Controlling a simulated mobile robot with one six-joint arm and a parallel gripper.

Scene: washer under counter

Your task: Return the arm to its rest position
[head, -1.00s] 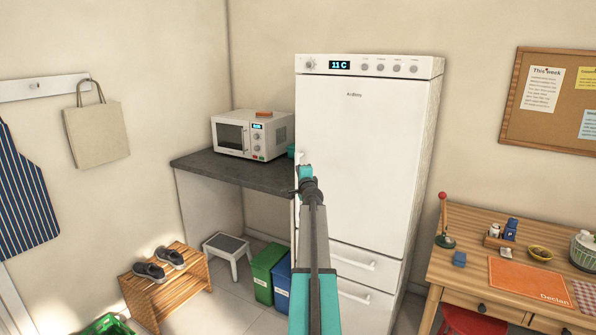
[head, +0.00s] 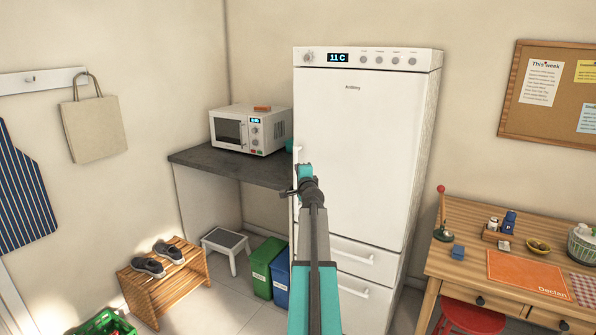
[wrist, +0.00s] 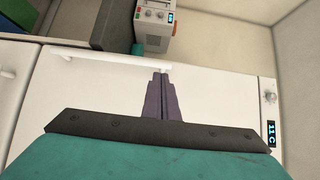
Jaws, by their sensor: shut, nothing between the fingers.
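My arm reaches up from the bottom middle of the head view, in front of the white fridge (head: 365,150). In the wrist view my gripper (wrist: 160,73) is shut, its two dark fingers together with nothing between them. The fridge front (wrist: 90,100) lies behind the fingers there, with its long white handle close to the fingertips in the picture. I cannot tell whether the fingertips touch the handle.
A white microwave (head: 251,130) stands on the dark counter (head: 230,168) left of the fridge. Below are a step stool (head: 226,243), a green bin (head: 263,268) and a blue bin (head: 281,272). A wooden desk (head: 455,262) stands at right. A shoe rack (head: 165,290) stands at left.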

